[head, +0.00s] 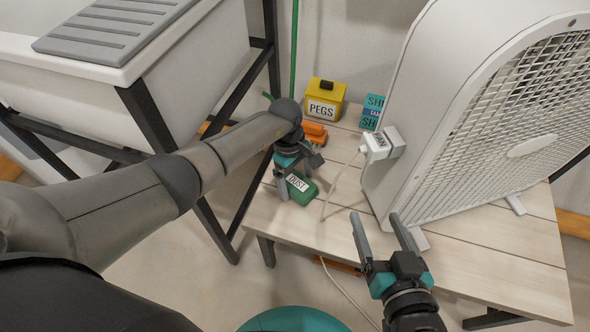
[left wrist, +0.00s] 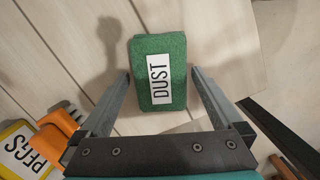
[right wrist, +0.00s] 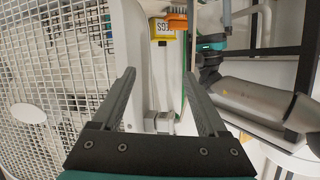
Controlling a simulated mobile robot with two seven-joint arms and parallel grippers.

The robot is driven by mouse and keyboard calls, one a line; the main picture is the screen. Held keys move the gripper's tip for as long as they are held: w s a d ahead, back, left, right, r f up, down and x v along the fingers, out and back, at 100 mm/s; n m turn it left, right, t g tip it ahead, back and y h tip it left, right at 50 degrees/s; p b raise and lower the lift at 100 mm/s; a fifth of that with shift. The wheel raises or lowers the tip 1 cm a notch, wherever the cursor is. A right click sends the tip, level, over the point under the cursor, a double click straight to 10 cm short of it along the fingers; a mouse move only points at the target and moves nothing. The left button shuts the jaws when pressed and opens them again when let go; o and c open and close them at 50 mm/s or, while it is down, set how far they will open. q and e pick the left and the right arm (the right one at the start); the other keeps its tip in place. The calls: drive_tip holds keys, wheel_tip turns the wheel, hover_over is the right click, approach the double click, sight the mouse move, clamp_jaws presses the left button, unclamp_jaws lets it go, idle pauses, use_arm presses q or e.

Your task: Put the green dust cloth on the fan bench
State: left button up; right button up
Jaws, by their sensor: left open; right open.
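The green dust cloth (head: 300,188), a folded block with a white label reading DUST, lies on the light wooden fan bench (head: 470,262) near its left edge. It also shows in the left wrist view (left wrist: 150,55). My left gripper (head: 294,181) is open over the cloth, and in the left wrist view its fingers (left wrist: 160,78) stand on either side of the cloth's near part, with nothing gripped. My right gripper (head: 382,219) is open and empty above the bench's front, with its fingers pointing toward the fan (head: 440,110).
A yellow PEGS box (head: 325,100), an orange brush-like item (head: 314,133) and teal boxes (head: 371,112) stand at the bench's back. A white plug labelled FAN (head: 377,145) trails a cable over the bench. A white sink (head: 190,75) on a dark frame is at left. The bench's front is clear.

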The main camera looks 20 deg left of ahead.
sight(294, 180)
use_arm(q)
drive_tip(key=shift+r, duration=0.35)
drive_tip(key=shift+a+r+p, duration=0.15)
drive_tip(key=shift+r+p, duration=0.55)
drive_tip(key=shift+r, duration=0.15)
wheel_tip(294, 180, up, 2)
drive_tip(key=shift+w+a+r+p, duration=0.15)
drive_tip(key=shift+p, duration=0.45)
drive_tip(key=shift+r+p, duration=0.3)
drive_tip(key=shift+r, duration=0.25)
drive_tip(key=r, duration=0.1)
drive_tip(key=r+p, duration=0.1)
drive_tip(key=r, duration=0.1)
drive_tip(key=shift+w+a, duration=0.1)
drive_tip(key=shift+a, duration=0.2)
drive_tip(key=shift+a+r+p, duration=0.2)
drive_tip(key=shift+r+p, duration=0.7)
drive_tip(key=shift+r, duration=0.7)
use_arm(e)
drive_tip(key=s+d+f+g+h, duration=0.3)
drive_tip(key=s+d+g+h, duration=0.1)
drive_tip(key=d+g, duration=0.4)
drive_tip(key=shift+s+d+m+g+h, duration=0.3)
drive_tip(key=shift+s+d+g, duration=0.1)
drive_tip(key=shift+s+d, duration=0.4)
use_arm(q)
drive_tip(key=shift+w, duration=0.1)
drive_tip(key=shift+f, duration=0.1)
use_arm(e)
drive_tip(key=shift+s+a, duration=0.1)
